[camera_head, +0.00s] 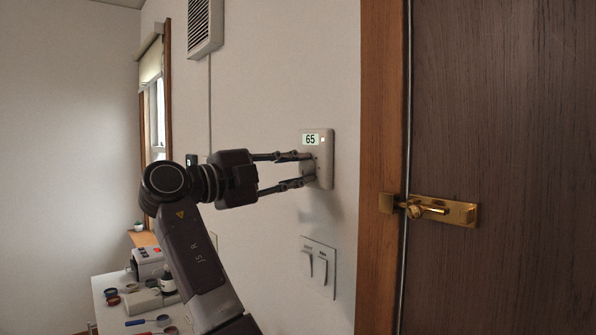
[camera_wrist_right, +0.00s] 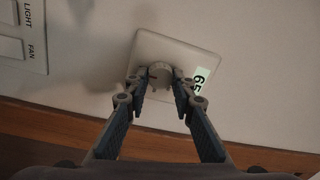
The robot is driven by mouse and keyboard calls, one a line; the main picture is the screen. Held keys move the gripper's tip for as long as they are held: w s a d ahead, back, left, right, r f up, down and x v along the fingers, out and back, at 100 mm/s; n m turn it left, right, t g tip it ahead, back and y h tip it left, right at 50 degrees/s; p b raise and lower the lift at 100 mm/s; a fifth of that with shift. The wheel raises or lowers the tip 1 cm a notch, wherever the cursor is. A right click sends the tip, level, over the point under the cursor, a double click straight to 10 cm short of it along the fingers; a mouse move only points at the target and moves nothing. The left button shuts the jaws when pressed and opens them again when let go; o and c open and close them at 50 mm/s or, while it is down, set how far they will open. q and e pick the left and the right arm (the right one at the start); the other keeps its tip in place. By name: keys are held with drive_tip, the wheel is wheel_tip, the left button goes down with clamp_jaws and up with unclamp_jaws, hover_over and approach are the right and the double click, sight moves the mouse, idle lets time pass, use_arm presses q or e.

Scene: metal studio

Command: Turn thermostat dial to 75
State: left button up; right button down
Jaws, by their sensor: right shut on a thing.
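The white thermostat (camera_head: 326,165) is on the wall left of the door frame, and its display (camera_head: 311,139) reads 65. My right gripper (camera_head: 308,168) reaches it from the left, with its fingertips at the front of the thermostat. In the right wrist view the round dial (camera_wrist_right: 160,72) sits between the fingertips of the right gripper (camera_wrist_right: 161,85), which is shut on it. The thermostat plate (camera_wrist_right: 178,50) shows behind it, with the display (camera_wrist_right: 200,80) partly covered by a finger. My left gripper is not in view.
A switch plate (camera_head: 319,278) with two switches is on the wall below the thermostat; it also shows in the wrist view (camera_wrist_right: 38,55). A door (camera_head: 500,110) with a brass latch (camera_head: 450,210) is at the right. A cluttered table (camera_head: 115,322) stands at lower left.

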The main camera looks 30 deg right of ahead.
drive_tip(key=shift+f, duration=0.15)
idle(0.3)
drive_tip(key=c, duration=1.6)
unclamp_jaws()
drive_tip(key=shift+a, duration=0.15)
drive_tip(key=a, duration=0.8)
drive_tip(key=s+a, duration=0.1)
drive_tip(key=a, duration=0.3)
drive_tip(key=shift+f, duration=0.3)
